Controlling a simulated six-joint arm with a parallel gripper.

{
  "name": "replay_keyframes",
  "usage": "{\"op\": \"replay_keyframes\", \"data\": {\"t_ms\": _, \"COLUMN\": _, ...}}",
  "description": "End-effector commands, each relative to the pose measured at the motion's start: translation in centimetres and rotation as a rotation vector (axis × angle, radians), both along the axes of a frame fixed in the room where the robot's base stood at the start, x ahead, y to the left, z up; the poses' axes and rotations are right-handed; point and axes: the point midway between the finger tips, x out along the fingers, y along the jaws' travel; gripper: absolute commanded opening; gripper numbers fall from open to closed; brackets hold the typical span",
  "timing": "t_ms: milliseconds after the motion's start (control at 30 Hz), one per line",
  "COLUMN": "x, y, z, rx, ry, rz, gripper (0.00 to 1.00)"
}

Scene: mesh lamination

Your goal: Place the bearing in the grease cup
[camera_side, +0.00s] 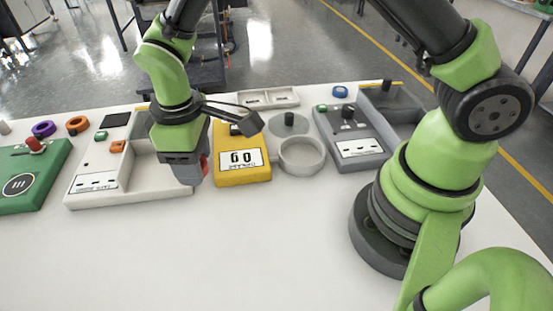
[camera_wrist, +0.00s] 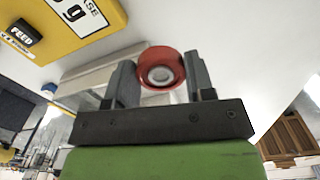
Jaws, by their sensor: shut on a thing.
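My gripper (camera_side: 196,174) is shut on a red ring-shaped bearing with a pale centre. In the wrist view the bearing (camera_wrist: 174,57) sits between the two dark fingers of my gripper (camera_wrist: 160,75). In the side view only a red part of the bearing (camera_side: 204,166) shows at the fingertips, in front of the white tray's right end and left of the yellow box. The round grey cup, apparently the grease cup (camera_side: 301,168), stands right of the yellow box, apart from the bearing. Its floor looks empty.
A white tray (camera_side: 120,195) is left, a grey station (camera_side: 350,150) right. The front of the white table (camera_side: 230,255) is clear.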

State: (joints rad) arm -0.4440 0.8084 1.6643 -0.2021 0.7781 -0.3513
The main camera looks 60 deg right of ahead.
Motion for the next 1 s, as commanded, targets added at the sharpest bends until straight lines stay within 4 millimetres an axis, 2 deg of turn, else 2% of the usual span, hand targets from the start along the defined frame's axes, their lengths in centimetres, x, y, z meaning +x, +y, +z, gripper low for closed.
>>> {"op": "replay_keyframes", "data": {"t_ms": 167, "x": -0.3, "y": -7.3, "z": 0.2, "rx": 0.000, "ry": 0.002, "rz": -0.016, "gripper": 0.21}}
{"op": "replay_keyframes", "data": {"t_ms": 300, "x": -2.3, "y": -13.6, "z": 0.5, "rx": 0.001, "ry": 0.003, "rz": -0.017, "gripper": 0.21}}
{"op": "replay_keyframes", "data": {"t_ms": 400, "x": -4.2, "y": -17.0, "z": 0.6, "rx": 0.002, "ry": 0.003, "rz": -0.014, "gripper": 0.21}}
{"op": "replay_keyframes", "data": {"t_ms": 500, "x": -6.0, "y": -19.3, "z": 0.7, "rx": 0.003, "ry": 0.001, "rz": -0.013, "gripper": 0.21}}
{"op": "replay_keyframes", "data": {"t_ms": 700, "x": -8.0, "y": -21.2, "z": 0.4, "rx": 0.002, "ry": 0.002, "rz": -0.005, "gripper": 0.21}}
{"op": "replay_keyframes", "data": {"t_ms": 1000, "x": -8.3, "y": -21.2, "z": -4.5, "rx": 0.005, "ry": 0.006, "rz": -0.003, "gripper": 0.21}}
